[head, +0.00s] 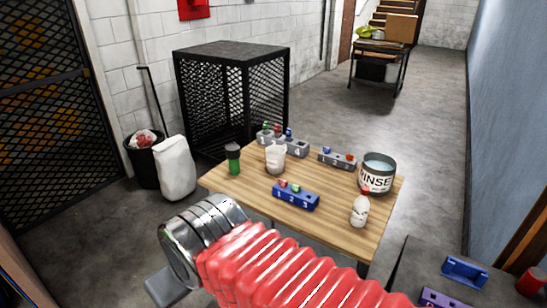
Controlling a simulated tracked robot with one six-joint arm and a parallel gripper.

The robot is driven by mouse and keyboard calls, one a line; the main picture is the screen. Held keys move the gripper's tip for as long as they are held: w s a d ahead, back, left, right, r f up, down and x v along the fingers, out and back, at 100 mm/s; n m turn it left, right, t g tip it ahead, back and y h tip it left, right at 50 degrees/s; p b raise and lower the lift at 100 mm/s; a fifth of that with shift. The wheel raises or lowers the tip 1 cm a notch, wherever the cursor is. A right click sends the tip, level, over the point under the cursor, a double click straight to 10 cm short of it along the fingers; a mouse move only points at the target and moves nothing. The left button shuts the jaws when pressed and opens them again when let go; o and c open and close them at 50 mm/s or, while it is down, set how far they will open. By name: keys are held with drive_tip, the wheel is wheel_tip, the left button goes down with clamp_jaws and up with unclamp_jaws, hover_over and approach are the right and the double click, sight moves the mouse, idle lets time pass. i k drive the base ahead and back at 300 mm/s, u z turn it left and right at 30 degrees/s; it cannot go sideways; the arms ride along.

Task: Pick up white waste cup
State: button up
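The white cup (276,160) stands upright on the wooden table (235,187), near its back left part. It looks pale, and its contents cannot be made out. My red-sleeved arm reaches in from the bottom of the head view. My gripper (166,286) is at the lower left, in front of the table and well apart from the cup. Only a grey piece of it shows past the metal wrist, so its opening cannot be judged.
Around the cup stand a dark green-bottomed container (233,160), a blue numbered rack (296,196), grey racks (284,145) (337,159), a RINSE bucket (377,176) and a red-capped bottle (360,210). A black mesh cage (232,95) stands behind. A white sack (176,168) is left.

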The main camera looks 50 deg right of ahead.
sight(275, 160)
drive_tip(key=z, duration=0.3)
drive_tip(key=i, duration=1)
drive_tip(key=z, duration=0.3)
